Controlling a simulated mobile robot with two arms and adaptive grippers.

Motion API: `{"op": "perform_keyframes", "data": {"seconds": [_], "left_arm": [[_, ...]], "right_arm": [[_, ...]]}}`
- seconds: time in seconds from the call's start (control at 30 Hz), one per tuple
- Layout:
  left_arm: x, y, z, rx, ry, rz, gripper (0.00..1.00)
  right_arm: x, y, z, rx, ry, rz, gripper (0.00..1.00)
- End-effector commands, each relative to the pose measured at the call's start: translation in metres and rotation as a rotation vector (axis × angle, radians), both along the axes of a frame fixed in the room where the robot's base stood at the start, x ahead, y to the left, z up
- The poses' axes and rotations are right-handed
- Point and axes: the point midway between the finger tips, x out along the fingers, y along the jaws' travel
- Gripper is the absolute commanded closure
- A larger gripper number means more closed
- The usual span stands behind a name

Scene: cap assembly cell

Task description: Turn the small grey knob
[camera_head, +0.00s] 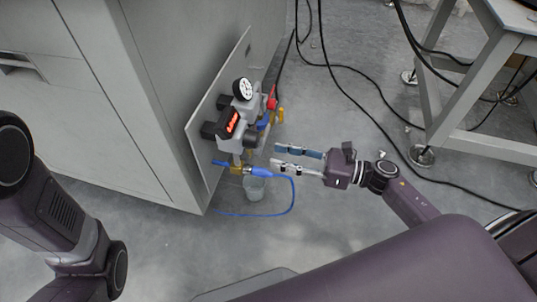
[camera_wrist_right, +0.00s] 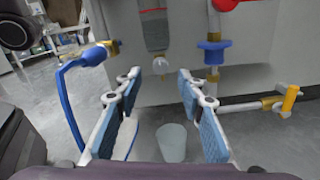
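A small round pale-grey knob (camera_wrist_right: 158,65) hangs under a dark-framed bowl (camera_wrist_right: 155,30) of the air unit in the right wrist view. In the head view I cannot make the knob out. My right gripper (camera_head: 275,156) is open and empty beside the air unit (camera_head: 238,120). In the right wrist view its two fingers (camera_wrist_right: 159,82) stand well apart, with the knob showing between and beyond their tips, apart from both. My left arm shows at the left of the head view, but its gripper is not in view.
A blue hose (camera_head: 292,195) loops below the unit. A translucent cup (camera_wrist_right: 172,142) sits low under it. A blue fitting (camera_wrist_right: 213,48), red handle (camera_wrist_right: 228,4) and yellow handle (camera_wrist_right: 290,98) are at the right. A metal-legged table (camera_head: 465,95) stands at right.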

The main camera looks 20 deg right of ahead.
Motion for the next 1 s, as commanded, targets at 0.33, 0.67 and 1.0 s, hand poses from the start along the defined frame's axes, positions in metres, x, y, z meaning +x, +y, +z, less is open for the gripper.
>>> {"op": "perform_keyframes", "data": {"seconds": [0.33, 0.67, 1.0], "left_arm": [[0.001, 0.000, -0.017, 0.000, 0.001, 0.000, 0.32], [0.000, 0.000, -0.016, 0.001, 0.001, 0.001, 0.32], [0.000, 0.000, -0.016, 0.001, 0.001, 0.001, 0.32]], "right_arm": [[0.022, 0.032, 0.000, 0.000, -0.001, 0.000, 0.64], [0.023, 0.033, 0.000, 0.001, 0.000, -0.002, 0.71], [0.023, 0.033, 0.000, 0.001, 0.000, -0.002, 1.00]]}}
